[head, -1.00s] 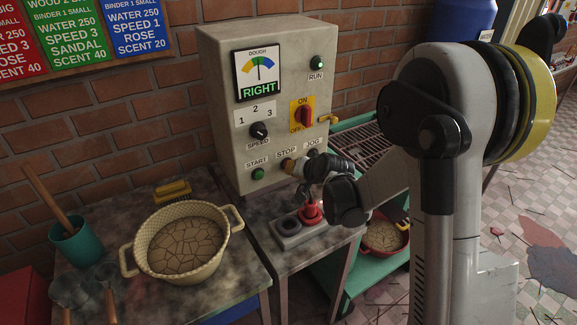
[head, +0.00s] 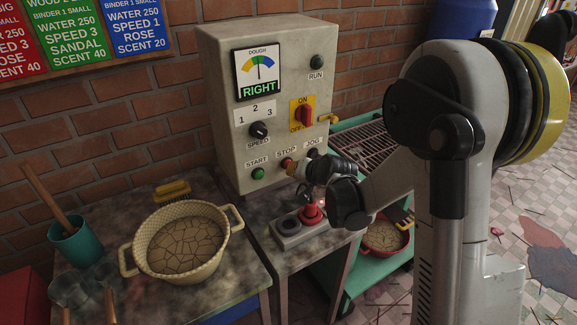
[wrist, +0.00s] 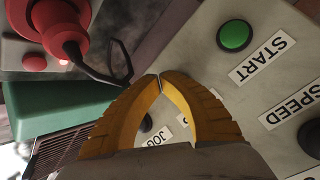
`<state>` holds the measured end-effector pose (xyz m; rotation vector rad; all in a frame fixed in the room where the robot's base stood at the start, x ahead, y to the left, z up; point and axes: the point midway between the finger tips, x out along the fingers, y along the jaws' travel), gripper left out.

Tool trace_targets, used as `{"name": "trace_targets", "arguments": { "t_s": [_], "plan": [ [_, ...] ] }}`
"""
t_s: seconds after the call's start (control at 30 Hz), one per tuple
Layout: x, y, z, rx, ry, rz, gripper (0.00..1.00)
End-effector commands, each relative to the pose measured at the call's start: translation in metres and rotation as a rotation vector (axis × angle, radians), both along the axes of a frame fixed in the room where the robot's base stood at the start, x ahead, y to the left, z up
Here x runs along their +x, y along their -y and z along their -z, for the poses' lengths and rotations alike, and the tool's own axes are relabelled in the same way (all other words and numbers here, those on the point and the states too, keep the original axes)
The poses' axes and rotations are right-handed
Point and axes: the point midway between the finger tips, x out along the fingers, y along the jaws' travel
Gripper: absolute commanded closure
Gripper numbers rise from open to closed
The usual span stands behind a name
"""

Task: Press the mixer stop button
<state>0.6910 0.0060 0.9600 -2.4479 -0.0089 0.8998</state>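The red stop button (head: 287,162) is on the front of the grey control box (head: 228,150), under the STOP label (head: 286,152). My gripper (head: 292,169) is just in front of and slightly right of the button; I cannot tell whether it touches. In the wrist view, the yellow fingers of my gripper (wrist: 159,77) meet at the tips with nothing between them. They hide the stop button and part of its label there. The RUN lamp (head: 317,62) is dark.
The green start button (head: 258,173) is left of stop, and the JOG button (head: 312,154) is right. A speed knob (head: 258,130) and red ON/OFF switch (head: 305,116) sit above. Below is a grey pedestal (head: 283,229) with a red part. A dough pot (head: 150,265) stands left.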

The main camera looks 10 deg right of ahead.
Motion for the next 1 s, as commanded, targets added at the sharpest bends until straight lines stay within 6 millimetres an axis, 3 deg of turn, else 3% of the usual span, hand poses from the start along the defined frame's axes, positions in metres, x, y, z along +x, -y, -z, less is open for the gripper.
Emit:
{"name": "trace_targets", "arguments": {
  "t_s": [0.47, 1.0],
  "plan": [
    [-0.006, 0.002, 0.000, 0.000, -0.001, 0.001, 1.00],
    [-0.050, 0.017, 0.001, -0.001, -0.001, 0.001, 1.00]
  ]
}}
